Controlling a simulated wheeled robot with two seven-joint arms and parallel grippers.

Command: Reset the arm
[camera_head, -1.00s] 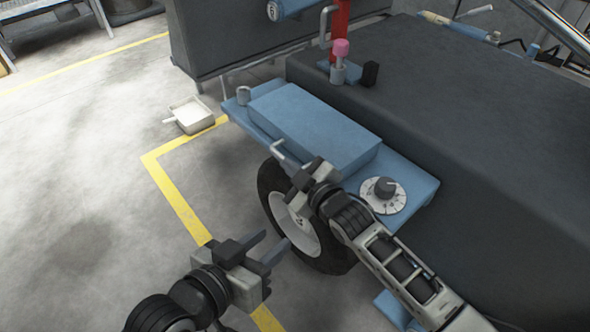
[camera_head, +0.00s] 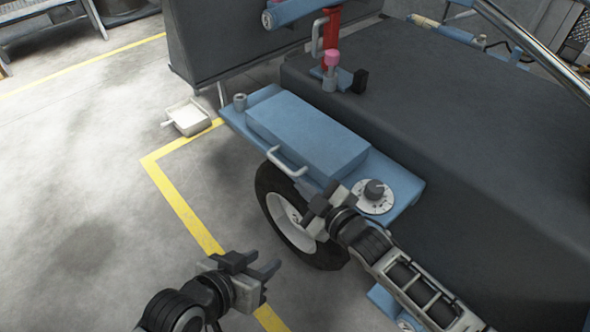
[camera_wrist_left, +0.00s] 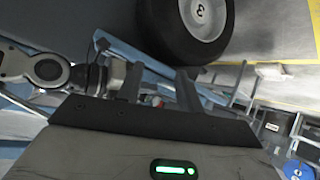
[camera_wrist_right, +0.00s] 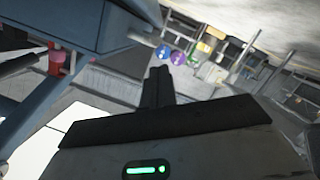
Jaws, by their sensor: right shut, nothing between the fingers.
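My right gripper (camera_head: 316,203) is shut and empty. It is in front of the blue shelf, near the dial knob (camera_head: 374,190) and above the wheel (camera_head: 290,222). It is apart from the light handle (camera_head: 287,162) on the blue box (camera_head: 307,135). Its fingers also show pressed together in the right wrist view (camera_wrist_right: 157,88). My left gripper (camera_head: 264,270) is open and empty, low in the head view over the floor by the yellow line. Its two fingers stand apart in the left wrist view (camera_wrist_left: 158,88).
The large dark machine body (camera_head: 450,130) fills the right side. A red post (camera_head: 331,40) and a pink-topped part (camera_head: 331,62) stand behind the box. A white tray (camera_head: 188,118) lies on the floor. Open grey floor (camera_head: 80,200) is at the left.

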